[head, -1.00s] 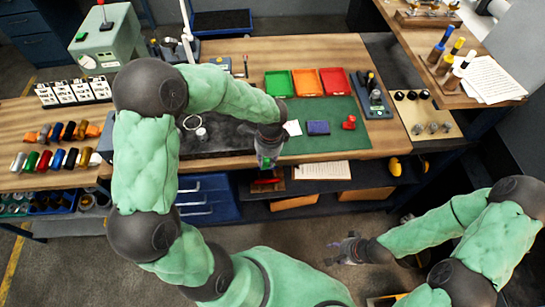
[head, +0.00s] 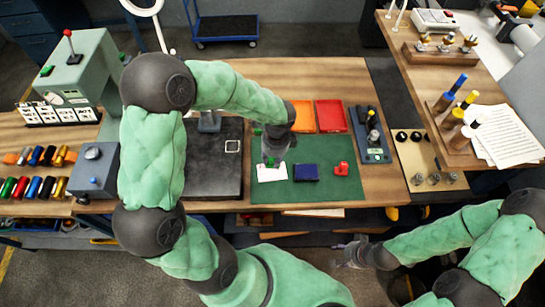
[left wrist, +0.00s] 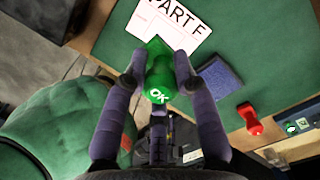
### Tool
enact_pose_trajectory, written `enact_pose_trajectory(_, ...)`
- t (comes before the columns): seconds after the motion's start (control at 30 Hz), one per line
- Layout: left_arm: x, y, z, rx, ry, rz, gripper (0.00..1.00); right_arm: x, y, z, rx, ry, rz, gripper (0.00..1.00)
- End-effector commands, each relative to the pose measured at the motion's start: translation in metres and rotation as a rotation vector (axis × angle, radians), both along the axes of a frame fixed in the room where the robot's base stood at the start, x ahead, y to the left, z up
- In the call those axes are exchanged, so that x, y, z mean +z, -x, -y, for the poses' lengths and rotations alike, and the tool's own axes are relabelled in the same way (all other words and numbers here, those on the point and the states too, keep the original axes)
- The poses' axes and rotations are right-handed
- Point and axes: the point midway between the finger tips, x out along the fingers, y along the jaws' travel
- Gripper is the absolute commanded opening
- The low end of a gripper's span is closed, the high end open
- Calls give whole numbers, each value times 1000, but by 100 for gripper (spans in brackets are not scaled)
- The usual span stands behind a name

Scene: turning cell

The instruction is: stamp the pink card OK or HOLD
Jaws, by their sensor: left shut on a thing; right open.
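My left gripper (head: 270,161) is shut on a green stamp marked OK (left wrist: 159,82). It is above the green mat, over the upper part of the card (head: 272,174). The card looks mostly white, with PART printed on it and a thin reddish frame; it also shows in the left wrist view (left wrist: 163,24). I cannot tell whether the stamp touches the card. A blue ink pad (head: 305,173) lies right of the card, and a red stamp (head: 342,169) lies right of the pad. My right gripper (head: 346,253) is open and empty, low in front of the bench.
The green mat (head: 325,190) has bare room along its front. Orange (head: 304,116) and red (head: 332,115) trays stand behind it. A grey-blue fixture (head: 371,140) stands at its right, and a dark plate (head: 214,170) at its left.

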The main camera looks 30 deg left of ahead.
Motion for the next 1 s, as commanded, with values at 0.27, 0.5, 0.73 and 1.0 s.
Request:
enact_pose_trajectory(0.27, -27, 0, 0, 1, 0, -1, 7, -24, 0, 0, 0, 0, 0, 44)
enact_pose_trajectory(0.5, -49, 0, 0, 1, 0, -1, 7, -43, 0, 0, 0, 0, 0, 44)
enact_pose_trajectory(0.73, -55, 0, 0, 1, 0, 0, 7, -48, 0, 0, 0, 0, 1, 44)
enact_pose_trajectory(1.0, -54, 0, 0, 1, 0, 0, 7, -47, 0, 0, 0, 0, 1, 44)
